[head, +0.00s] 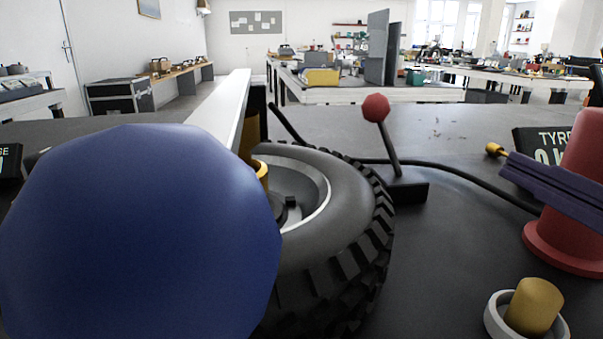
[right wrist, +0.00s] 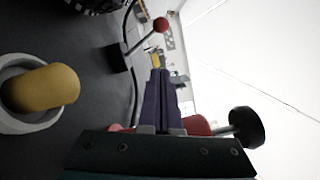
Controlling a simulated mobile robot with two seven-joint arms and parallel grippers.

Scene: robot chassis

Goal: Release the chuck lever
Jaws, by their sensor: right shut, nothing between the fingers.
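A lever with a red ball knob (head: 376,108) stands tilted on a black base (head: 408,190), right behind the tyre. The knob also shows in the right wrist view (right wrist: 160,25). My right gripper (head: 505,162), with purple fingers, comes in from the right. It is shut and empty, to the right of the lever and apart from it in the head view. A small brass-coloured knob (head: 494,150) shows at its fingertips; I cannot tell whether they touch. A wheel with a black tyre (head: 345,225) lies left of the lever. My left gripper is out of view.
A large blue rounded thing (head: 140,235) hides the left front. A yellow peg in a grey ring (head: 490,320) is at the front right. A dark hose (head: 460,172) runs behind the lever's base.

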